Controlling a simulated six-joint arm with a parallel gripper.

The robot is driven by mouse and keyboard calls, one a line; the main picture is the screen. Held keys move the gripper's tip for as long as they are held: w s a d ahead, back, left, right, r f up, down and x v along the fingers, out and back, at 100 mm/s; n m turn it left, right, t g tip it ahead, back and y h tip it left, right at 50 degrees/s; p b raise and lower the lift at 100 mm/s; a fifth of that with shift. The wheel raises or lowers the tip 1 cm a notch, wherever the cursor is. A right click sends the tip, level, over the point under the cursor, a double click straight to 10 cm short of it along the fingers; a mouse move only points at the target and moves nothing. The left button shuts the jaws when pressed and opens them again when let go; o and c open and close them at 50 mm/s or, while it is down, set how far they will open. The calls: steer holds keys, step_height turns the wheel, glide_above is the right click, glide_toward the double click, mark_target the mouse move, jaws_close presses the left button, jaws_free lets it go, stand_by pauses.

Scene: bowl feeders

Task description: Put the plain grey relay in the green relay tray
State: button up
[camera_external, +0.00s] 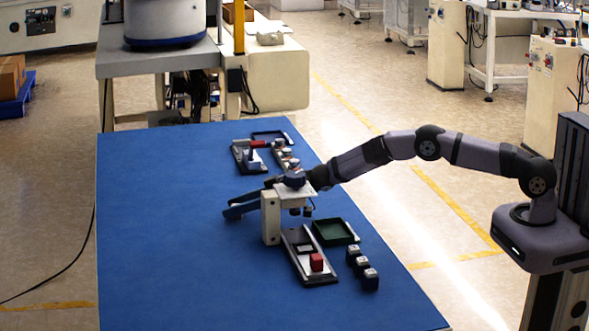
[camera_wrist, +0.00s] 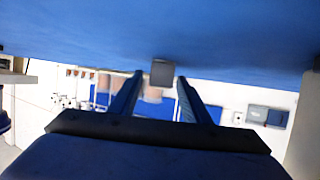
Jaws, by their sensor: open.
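My gripper (camera_external: 229,208) is open, its blue fingers pointing left low over the blue table. In the wrist view my gripper (camera_wrist: 160,76) frames a small plain grey block (camera_wrist: 162,73), which appears to be the grey relay. It shows between the fingertips, with gaps on both sides; I cannot tell how far ahead it is. I cannot make it out in the external view. The green tray (camera_external: 353,239) lies to the right of my gripper and looks empty.
A white stand (camera_external: 270,220) is close beside my wrist. A grey fixture (camera_external: 299,263) holding a red block (camera_external: 316,262) lies before the green tray. Another fixture (camera_external: 240,159) is behind. The table's left side is clear.

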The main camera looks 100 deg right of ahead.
steer(key=shift+s, duration=0.1)
steer(key=shift+b+v, duration=0.7)
steer(key=shift+v, duration=0.25)
steer(key=s+a+b, duration=0.1)
steer(key=s, duration=0.3)
steer(key=s+a+b, duration=0.1)
steer(key=s+a, duration=0.1)
steer(key=s, duration=0.2)
steer(key=s+a+r+b, duration=0.1)
steer(key=s+a, duration=0.1)
steer(key=s, duration=0.2)
steer(key=shift+r, duration=0.1)
steer(key=shift+o, duration=0.5)
steer(key=shift+s+a, duration=0.4)
steer(key=shift+s, duration=0.4)
steer(key=shift+p, duration=0.55)
steer(key=shift+w, duration=0.1)
steer(key=shift+w+d+p, duration=0.25)
steer(key=shift+w+d, duration=0.4)
steer(key=shift+w, duration=0.8)
steer(key=shift+w+d+p, duration=0.25)
steer(key=shift+w+d, duration=0.4)
steer(key=shift+w, duration=0.85)
steer(key=shift+w+d+p, duration=0.25)
steer(key=shift+w+d, duration=0.35)
steer(key=shift+w, duration=0.85)
